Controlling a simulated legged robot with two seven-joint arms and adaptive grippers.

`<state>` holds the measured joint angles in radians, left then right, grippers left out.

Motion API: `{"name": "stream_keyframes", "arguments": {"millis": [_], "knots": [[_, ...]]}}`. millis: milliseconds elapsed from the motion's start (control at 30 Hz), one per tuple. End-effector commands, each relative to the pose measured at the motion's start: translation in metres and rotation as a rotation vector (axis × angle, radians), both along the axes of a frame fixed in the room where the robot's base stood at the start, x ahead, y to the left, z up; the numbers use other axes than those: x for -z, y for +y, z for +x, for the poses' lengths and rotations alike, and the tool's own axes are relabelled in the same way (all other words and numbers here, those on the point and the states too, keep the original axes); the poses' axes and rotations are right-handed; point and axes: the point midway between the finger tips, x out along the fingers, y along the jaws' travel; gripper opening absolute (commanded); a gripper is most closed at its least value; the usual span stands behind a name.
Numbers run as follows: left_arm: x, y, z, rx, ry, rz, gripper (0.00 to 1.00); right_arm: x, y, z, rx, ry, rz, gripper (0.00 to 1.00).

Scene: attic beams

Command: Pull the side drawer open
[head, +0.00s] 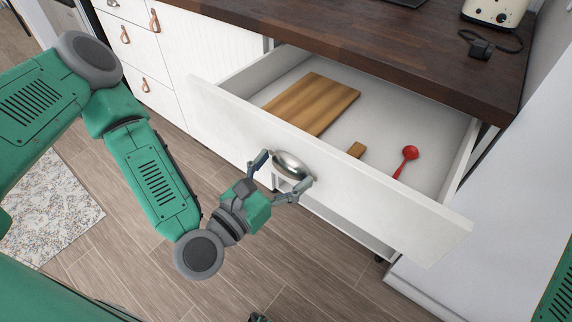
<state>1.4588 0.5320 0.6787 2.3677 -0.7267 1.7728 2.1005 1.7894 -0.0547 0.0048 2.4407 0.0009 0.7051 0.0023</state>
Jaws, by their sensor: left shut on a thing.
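The white side drawer (390,196) stands well out from the cabinet under a dark wooden worktop, with its inside in view. Its front carries a silver cup-shaped handle (291,163). My left gripper (281,174) is shut on this handle, one finger at each end. Inside the drawer lie a wooden board (312,101), a red spoon (409,154) and a small wooden piece (356,150), partly hidden by the drawer front. Part of my right arm shows at the lower right edge, but its gripper is not in view.
The dark worktop (390,50) overhangs the drawer and holds a cream toaster (494,12) and a small black object with a cord (482,48). White drawers with leather pulls (155,22) stand to the left. A patterned rug (50,215) lies on the open wooden floor.

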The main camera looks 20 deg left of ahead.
Motion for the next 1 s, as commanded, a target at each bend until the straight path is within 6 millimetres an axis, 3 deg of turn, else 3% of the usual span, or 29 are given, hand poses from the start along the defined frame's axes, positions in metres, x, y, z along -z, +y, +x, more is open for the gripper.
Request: {"name": "stream_keyframes", "arguments": {"millis": [133, 167, 200, 567, 1000], "knots": [[0.004, 0.002, 0.0, -0.004, 0.008, 0.004, 0.25, 0.0, 0.0, 0.0, 0.0, 0.0, 0.0, 0.4], [0.004, 0.002, 0.0, -0.004, 0.008, 0.004, 0.81, 0.0, 0.0, 0.0, 0.0, 0.0, 0.0, 0.4], [0.004, 0.002, 0.0, -0.004, 0.008, 0.005, 0.9, 0.0, 0.0, 0.0, 0.0, 0.0, 0.0, 0.4], [0.003, 0.003, -0.006, -0.003, 0.007, 0.002, 0.9, 0.0, 0.0, -0.002, 0.0, -0.001, 0.0, 0.4], [0.004, 0.023, -0.065, -0.004, 0.008, 0.002, 0.9, 0.0, 0.0, -0.001, 0.0, -0.002, 0.0, 0.4]]}}
